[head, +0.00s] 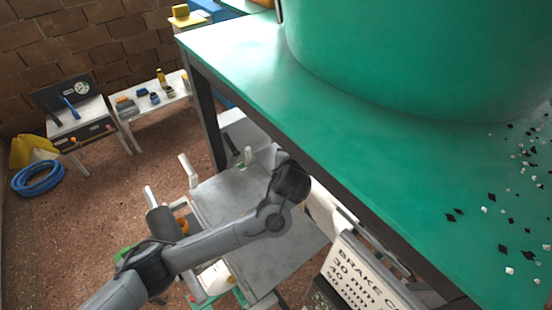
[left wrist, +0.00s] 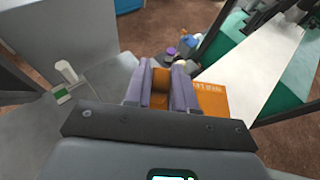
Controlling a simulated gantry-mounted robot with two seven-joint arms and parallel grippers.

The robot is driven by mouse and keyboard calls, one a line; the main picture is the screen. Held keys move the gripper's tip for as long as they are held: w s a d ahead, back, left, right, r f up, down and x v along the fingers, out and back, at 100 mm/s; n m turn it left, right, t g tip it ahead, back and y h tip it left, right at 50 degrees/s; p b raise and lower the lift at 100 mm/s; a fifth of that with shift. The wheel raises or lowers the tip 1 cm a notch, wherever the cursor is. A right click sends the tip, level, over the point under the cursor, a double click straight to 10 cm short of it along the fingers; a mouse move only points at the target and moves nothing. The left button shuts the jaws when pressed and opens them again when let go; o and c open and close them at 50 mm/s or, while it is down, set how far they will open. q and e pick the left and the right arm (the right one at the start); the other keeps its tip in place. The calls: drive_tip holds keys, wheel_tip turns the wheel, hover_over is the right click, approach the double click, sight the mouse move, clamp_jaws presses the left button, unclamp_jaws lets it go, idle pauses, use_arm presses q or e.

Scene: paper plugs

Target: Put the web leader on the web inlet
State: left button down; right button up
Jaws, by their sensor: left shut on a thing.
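The orange web leader (left wrist: 212,100), with pale lettering partly readable as "WEB LE", shows in the left wrist view. My left gripper (left wrist: 161,84) is shut on it, with orange between the two grey-purple fingers and the lettered part sticking out to the right. In the head view my left arm reaches in from the lower left over a grey table. I cannot pick out the web inlet for certain. My right gripper is not in view.
A large green machine top (head: 400,150) with dark and white flakes fills the right. A white panel (head: 331,212) and a sign reading "BRAKE" (head: 362,275) are beside my wrist. The grey table (head: 235,195) has upright posts. A white sloping panel (left wrist: 250,72) is right of the gripper.

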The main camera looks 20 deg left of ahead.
use_arm(q)
drive_tip(key=w+a+f, duration=0.1)
drive_tip(key=a+f, duration=0.1)
drive_tip(key=a, duration=0.1)
drive_tip(key=w+a+f+b, duration=0.1)
drive_tip(key=w+a+f, duration=0.1)
drive_tip(key=a, duration=0.1)
drive_tip(key=w+a+f, duration=0.1)
drive_tip(key=a+f, duration=0.1)
drive_tip(key=a, duration=0.1)
drive_tip(key=shift+w+a+f, duration=0.15)
drive_tip(key=shift+a+f, duration=0.15)
drive_tip(key=shift+a, duration=0.1)
drive_tip(key=shift+f+b, duration=0.5)
drive_tip(key=shift+f, duration=1.45)
drive_tip(key=c, duration=0.9)
unclamp_jaws()
drive_tip(key=shift+f, duration=0.1)
drive_tip(key=shift+c, duration=0.2)
